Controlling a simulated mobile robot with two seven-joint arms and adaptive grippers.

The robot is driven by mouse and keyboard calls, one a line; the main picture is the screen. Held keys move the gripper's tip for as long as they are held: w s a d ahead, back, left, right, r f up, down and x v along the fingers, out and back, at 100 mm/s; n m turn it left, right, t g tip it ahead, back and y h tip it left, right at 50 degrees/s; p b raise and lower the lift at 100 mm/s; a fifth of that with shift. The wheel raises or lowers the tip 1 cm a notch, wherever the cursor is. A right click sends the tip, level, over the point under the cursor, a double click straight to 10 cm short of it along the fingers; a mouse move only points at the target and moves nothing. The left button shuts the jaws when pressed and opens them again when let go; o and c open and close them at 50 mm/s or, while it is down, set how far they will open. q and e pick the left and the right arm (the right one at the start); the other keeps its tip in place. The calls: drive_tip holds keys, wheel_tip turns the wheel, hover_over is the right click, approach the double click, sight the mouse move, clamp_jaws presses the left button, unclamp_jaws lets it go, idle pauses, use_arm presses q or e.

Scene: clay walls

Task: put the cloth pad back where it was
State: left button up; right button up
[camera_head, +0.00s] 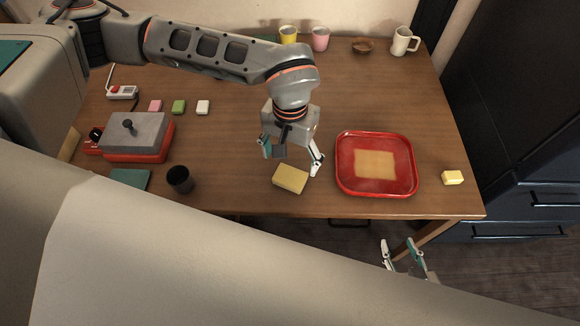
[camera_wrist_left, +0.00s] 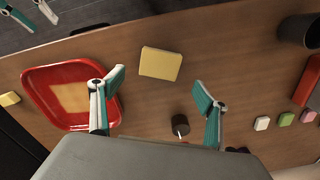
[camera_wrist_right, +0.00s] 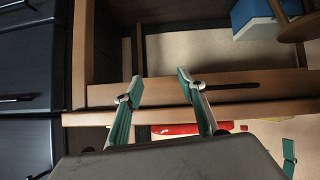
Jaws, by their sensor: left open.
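A thick yellow pad (camera_head: 290,179) lies flat on the table left of the red tray (camera_head: 341,181); I cannot tell if it is cloth. It also shows in the left wrist view (camera_wrist_left: 160,63). A tan square (camera_head: 374,163) lies in the tray. A flat teal pad (camera_head: 130,179) lies at the front left. My left gripper (camera_head: 290,160) is open and empty above and just behind the yellow pad, which shows between and beyond its fingers in the left wrist view. My right gripper (camera_head: 405,256) is open and empty, off the table's front edge.
A black cup (camera_head: 180,179) and a red-and-grey device (camera_head: 136,138) stand left. A small yellow block (camera_head: 452,177) lies right of the tray. The right wrist view shows an open wooden compartment (camera_wrist_right: 190,58) containing a blue box (camera_wrist_right: 262,15).

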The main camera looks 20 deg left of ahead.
use_arm(q)
wheel_tip(320, 180, up, 5)
drive_tip(key=shift+f, duration=0.1)
idle(0.7)
